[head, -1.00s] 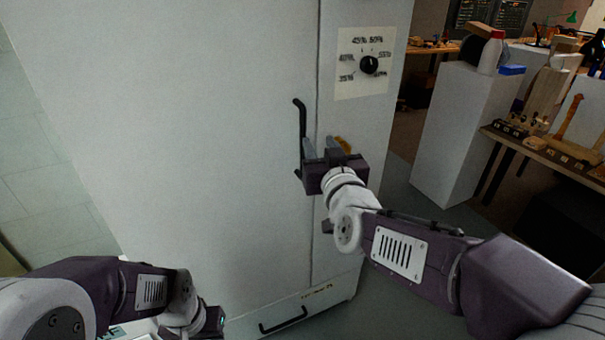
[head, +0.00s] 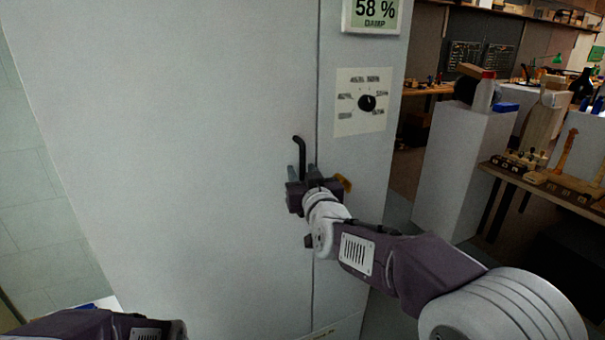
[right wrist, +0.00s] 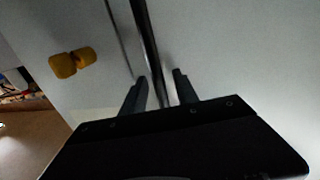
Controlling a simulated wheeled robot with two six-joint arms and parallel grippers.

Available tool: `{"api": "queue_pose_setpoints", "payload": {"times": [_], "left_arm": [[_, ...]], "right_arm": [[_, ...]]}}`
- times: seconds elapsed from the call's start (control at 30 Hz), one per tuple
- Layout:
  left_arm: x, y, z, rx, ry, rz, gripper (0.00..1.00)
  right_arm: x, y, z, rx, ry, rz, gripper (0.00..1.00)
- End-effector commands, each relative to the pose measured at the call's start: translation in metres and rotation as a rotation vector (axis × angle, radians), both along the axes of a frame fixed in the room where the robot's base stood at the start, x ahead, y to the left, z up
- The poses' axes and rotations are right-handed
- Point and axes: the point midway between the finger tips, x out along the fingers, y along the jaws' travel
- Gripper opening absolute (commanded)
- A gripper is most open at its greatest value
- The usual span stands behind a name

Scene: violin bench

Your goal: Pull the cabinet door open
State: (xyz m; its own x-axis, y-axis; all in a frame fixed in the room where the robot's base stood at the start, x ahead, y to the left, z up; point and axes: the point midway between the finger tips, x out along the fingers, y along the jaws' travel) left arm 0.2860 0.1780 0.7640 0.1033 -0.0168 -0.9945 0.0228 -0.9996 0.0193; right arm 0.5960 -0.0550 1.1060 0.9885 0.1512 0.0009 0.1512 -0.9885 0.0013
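The tall pale cabinet door (head: 170,150) fills the left and middle of the head view. It looks shut, with a dark seam along its right edge. A black vertical bar handle (head: 299,143) stands near that seam. My right gripper (head: 302,170) is at the handle, its body hiding the lower part. In the right wrist view, the handle (right wrist: 147,45) runs down between the two spread fingers (right wrist: 160,86), with visible gaps on both sides. My left gripper is out of view; only part of the left arm shows at the bottom left.
Right of the seam, the cabinet's front panel carries a dial (head: 367,103), a display reading 58 % (head: 371,14) and a yellow knob (right wrist: 70,62) beside my right gripper. A pale pedestal (head: 457,165) and a workbench (head: 550,185) stand further right.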

Motion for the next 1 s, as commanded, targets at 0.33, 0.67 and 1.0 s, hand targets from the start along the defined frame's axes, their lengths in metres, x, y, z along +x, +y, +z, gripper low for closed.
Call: {"api": "queue_pose_setpoints", "payload": {"times": [0.33, 0.67, 1.0], "left_arm": [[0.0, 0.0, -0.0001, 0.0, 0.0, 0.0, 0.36], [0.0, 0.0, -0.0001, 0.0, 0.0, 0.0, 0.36], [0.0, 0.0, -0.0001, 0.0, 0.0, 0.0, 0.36]], "right_arm": [[-0.0004, 0.0, -0.0003, 0.0, 0.001, 0.0, 0.0], [-0.0005, 0.0, -0.0005, 0.0, 0.001, 0.0, 0.0], [-0.0005, 0.0001, -0.0006, 0.0, 0.001, 0.0, 0.0]]}}
